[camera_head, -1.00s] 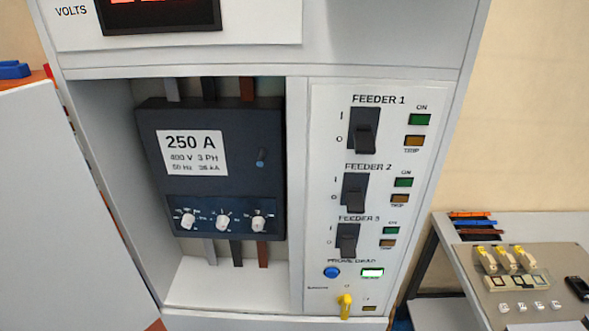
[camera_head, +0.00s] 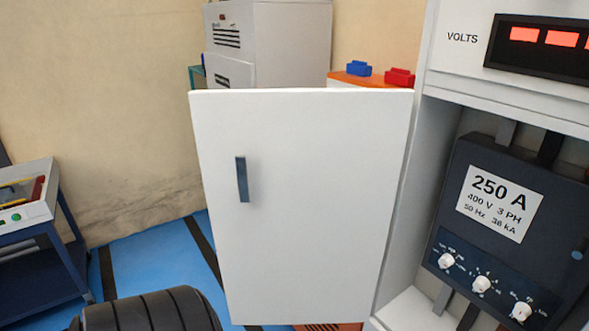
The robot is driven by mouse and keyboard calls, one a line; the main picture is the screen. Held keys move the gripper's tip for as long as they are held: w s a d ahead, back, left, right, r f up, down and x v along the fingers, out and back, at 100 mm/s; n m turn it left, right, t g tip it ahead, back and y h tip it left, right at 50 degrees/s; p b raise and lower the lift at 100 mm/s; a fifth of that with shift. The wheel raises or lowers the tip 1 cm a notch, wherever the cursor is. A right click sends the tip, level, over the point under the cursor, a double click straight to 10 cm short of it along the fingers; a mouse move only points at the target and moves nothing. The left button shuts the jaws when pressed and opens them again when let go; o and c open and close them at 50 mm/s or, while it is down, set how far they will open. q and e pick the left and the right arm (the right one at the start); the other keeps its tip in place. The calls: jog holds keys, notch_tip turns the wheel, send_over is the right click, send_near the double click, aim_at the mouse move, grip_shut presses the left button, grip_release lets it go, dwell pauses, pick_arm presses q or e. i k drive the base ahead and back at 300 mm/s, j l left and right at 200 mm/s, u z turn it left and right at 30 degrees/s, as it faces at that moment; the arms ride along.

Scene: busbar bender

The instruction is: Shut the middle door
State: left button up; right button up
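The middle door (camera_head: 310,220) is a white panel with a dark vertical handle (camera_head: 242,179) near its left edge. It stands open, swung out to the left of the cabinet (camera_head: 425,150). The open compartment shows a dark breaker (camera_head: 515,215) labelled 250 A with several white knobs. Neither of my grippers shows in the head view, so whether they are open or shut is hidden.
A dark ribbed rounded object (camera_head: 150,312) is at the bottom left, in front of the door. A cart (camera_head: 40,225) stands at far left. A grey machine (camera_head: 268,40) and an orange surface with blue and red bins (camera_head: 399,78) are behind the door. Blue floor (camera_head: 150,250) shows between.

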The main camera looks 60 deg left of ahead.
aim_at(324, 164)
jog(key=k+j+z, duration=0.15)
jog(key=j, duration=0.3)
jog(key=k+j+z, duration=0.2)
jog(key=j, duration=0.25)
jog(key=k+j+z, duration=0.15)
jog(key=j, duration=0.25)
jog(key=k+j+z, duration=0.15)
jog(key=j, duration=0.25)
jog(key=k+j+z, duration=0.2)
jog(key=j, duration=0.2)
jog(key=j+z, duration=0.35)
jog(key=j, duration=0.75)
jog(key=j+z, duration=0.35)
jog(key=j, duration=0.75)
jog(key=k, duration=0.3)
